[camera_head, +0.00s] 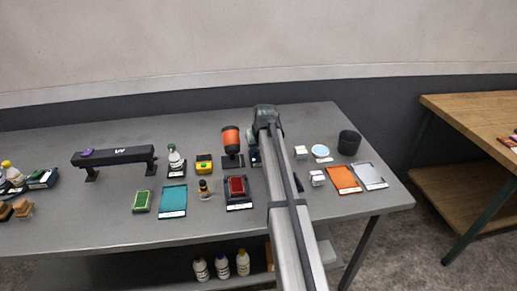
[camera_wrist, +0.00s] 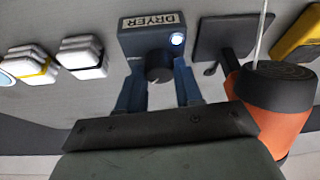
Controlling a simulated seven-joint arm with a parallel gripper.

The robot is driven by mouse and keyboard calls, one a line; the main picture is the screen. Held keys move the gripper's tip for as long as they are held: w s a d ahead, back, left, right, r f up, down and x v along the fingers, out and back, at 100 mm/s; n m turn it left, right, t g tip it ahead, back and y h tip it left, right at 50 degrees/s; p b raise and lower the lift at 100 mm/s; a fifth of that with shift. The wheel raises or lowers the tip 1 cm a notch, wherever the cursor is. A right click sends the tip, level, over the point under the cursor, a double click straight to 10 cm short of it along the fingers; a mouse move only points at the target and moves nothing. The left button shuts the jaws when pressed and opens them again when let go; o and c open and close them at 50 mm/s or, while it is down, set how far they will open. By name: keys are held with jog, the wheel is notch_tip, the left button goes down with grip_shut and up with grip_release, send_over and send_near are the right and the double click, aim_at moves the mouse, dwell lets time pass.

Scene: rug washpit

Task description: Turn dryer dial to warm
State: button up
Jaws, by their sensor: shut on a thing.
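The dryer control box (camera_wrist: 135,42) is a dark blue-grey block labelled DRYER in the wrist view, with a lit white-blue lamp (camera_wrist: 177,39). Its dark round dial (camera_wrist: 158,66) faces my gripper (camera_wrist: 160,80). My gripper's two blue fingers stand on either side of the dial and are shut on it. Which setting the dial points to cannot be read. In the head view, only a small part of the box (camera_head: 254,158) shows beside my arm, which hides the rest. The orange and black dryer (camera_head: 231,140) stands just left of it, also in the wrist view (camera_wrist: 272,105).
Close to the box stand small white blocks (camera_wrist: 82,55) and a dark stand plate (camera_wrist: 222,42). On the grey table (camera_head: 115,180) are a red pad (camera_head: 236,186), a teal tray (camera_head: 173,198), an orange tray (camera_head: 343,179) and a dark cup (camera_head: 349,142).

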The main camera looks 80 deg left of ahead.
jog(key=m, duration=0.2)
jog(key=m+t, duration=0.1)
jog(key=m, duration=0.1)
jog(key=shift+s+t, duration=0.15)
jog(key=shift+t, duration=0.15)
jog(key=shift+m+t+h, duration=0.4)
jog(key=shift+m+t, duration=0.1)
jog(key=shift+m, duration=1.2)
jog(key=o, duration=1)
jog(key=v, duration=1.4)
jog(key=shift+s+f, duration=0.1)
jog(key=shift+s, duration=0.1)
